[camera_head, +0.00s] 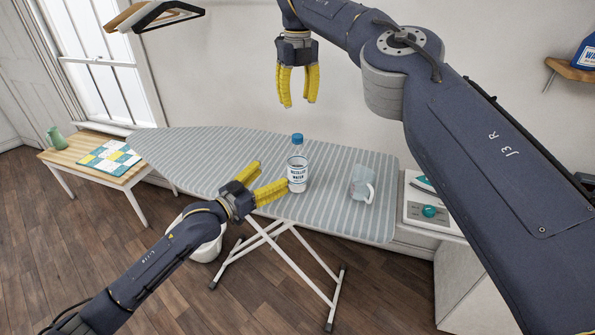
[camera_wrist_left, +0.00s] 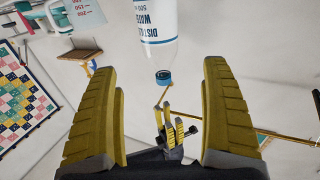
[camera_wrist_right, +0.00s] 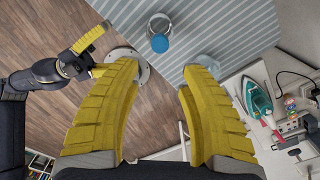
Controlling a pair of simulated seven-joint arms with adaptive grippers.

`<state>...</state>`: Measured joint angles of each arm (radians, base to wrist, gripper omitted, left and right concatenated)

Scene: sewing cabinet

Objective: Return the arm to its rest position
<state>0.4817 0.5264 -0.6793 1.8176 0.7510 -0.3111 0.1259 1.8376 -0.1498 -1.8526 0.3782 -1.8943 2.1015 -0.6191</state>
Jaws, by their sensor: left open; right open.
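My right gripper (camera_head: 298,88) is open and empty, raised high above the far side of the ironing board with its fingers pointing down. In the right wrist view its yellow fingers (camera_wrist_right: 160,115) are spread apart with nothing between them. My left gripper (camera_head: 268,178) is open at the near edge of the board. Its fingers point toward a clear water bottle (camera_head: 297,175) with a blue cap, standing upright on the board. In the left wrist view the bottle (camera_wrist_left: 157,30) appears inverted, beyond the spread fingers (camera_wrist_left: 160,110); I cannot tell whether they touch it.
The striped ironing board (camera_head: 230,150) also holds a clear measuring jug (camera_head: 361,187). An iron (camera_head: 424,184) stands on a white unit at right. A wooden table (camera_head: 70,158) with a quilt piece is at left. A shelf (camera_head: 572,69) is upper right.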

